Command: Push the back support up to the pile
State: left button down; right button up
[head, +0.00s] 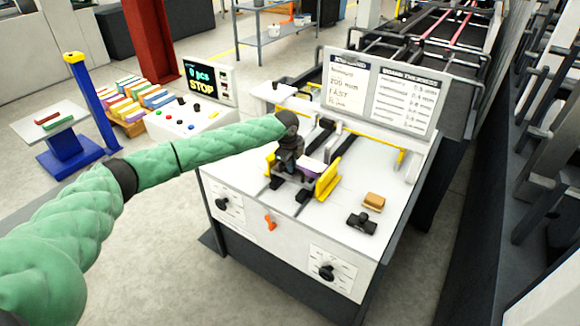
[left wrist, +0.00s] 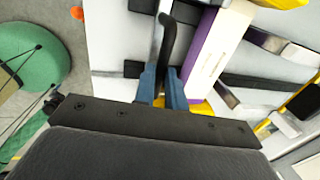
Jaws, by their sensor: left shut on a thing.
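The pile (head: 312,169), white and purple cartons, lies on the feeder table (head: 240,179) beside a yellow guide plate (head: 328,182). My left gripper (head: 290,170) is over the table just left of the pile. In the left wrist view its blue fingers (left wrist: 162,90) are shut on a black curved handle, which looks like part of the back support (left wrist: 168,38). The pile (left wrist: 215,52) lies close to the right of the fingers there; whether the support touches it I cannot tell. The gripper hides most of the support in the head view. My right gripper is not in view.
A tan block (head: 374,201) and a black clamp-like part (head: 361,222) lie at the table's right front. Printed boards (head: 380,88) stand at its back. Dark rails (head: 342,148) cross the table.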

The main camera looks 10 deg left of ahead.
pick_arm(q)
jog(key=w, duration=0.1)
jog(key=w+d, duration=0.1)
jog(key=shift+w, duration=0.4)
jog(key=c, duration=1.5)
grip_release()
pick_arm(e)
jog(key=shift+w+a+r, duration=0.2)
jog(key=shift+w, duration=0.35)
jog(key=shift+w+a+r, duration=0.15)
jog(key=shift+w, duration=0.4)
pick_arm(q)
jog(key=shift+o, duration=0.2)
jog(key=shift+b, duration=0.3)
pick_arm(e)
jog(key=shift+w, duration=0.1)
pick_arm(q)
notch_tip(320, 180, up, 8)
jog(key=s+b, duration=0.1)
jog(key=b, duration=0.2)
jog(key=shift+s+a+f, duration=0.15)
jog(key=shift+s+a, duration=0.05)
jog(key=shift+a, duration=0.1)
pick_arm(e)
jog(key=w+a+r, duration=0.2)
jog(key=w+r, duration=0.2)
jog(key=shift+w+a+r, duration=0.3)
pick_arm(q)
jog(key=shift+f, duration=0.1)
